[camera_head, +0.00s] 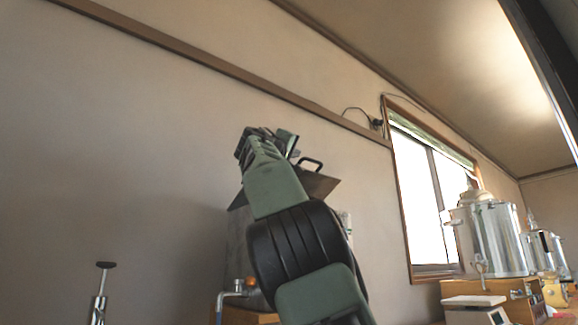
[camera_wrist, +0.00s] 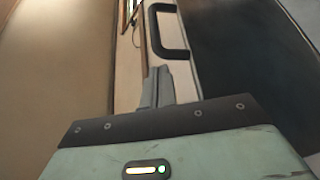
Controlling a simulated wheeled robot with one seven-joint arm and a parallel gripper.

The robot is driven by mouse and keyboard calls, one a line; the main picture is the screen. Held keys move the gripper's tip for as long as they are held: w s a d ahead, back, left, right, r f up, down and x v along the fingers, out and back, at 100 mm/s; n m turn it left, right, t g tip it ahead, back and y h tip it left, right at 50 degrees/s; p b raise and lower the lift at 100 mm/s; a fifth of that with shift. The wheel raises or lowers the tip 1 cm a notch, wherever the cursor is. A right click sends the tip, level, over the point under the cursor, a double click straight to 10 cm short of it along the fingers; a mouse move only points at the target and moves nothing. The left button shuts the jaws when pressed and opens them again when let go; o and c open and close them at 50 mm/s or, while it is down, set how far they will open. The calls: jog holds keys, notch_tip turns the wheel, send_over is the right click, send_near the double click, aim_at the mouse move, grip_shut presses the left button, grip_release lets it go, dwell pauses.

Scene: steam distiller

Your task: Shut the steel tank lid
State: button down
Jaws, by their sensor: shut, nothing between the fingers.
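The steel tank (camera_head: 237,245) stands against the wall, mostly hidden behind my arm in the head view. Its lid (camera_head: 320,186) is raised and tilted above the tank, with a black handle (camera_head: 311,162) on it. In the wrist view the handle (camera_wrist: 165,30) shows beyond my fingertips, and a dark, flat surface, apparently the lid (camera_wrist: 235,60), fills the right side. My gripper (camera_wrist: 157,72) is shut and empty, its fingertips just short of the handle. Whether the fingers touch the lid cannot be told. In the head view my gripper sits high beside the lid, partly hidden.
A tap with an orange knob (camera_head: 251,282) and a pipe (camera_head: 222,298) are at the tank's lower front. A pump-like tool with a black T-handle (camera_head: 104,266) stands at left. A shiny steel vessel (camera_head: 498,240) and a scale (camera_head: 474,309) stand at right, by the window (camera_head: 428,205).

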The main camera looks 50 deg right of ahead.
jog(key=s+f+m+g+h+b, duration=0.1)
jog(key=s+f+m+b, duration=0.1)
jog(key=f+b, duration=0.5)
jog(key=shift+s+a+f+m+b, duration=0.15)
jog(key=shift+s+a+m+b, duration=0.3)
jog(key=shift+b, duration=0.7)
jog(key=shift+s, duration=0.1)
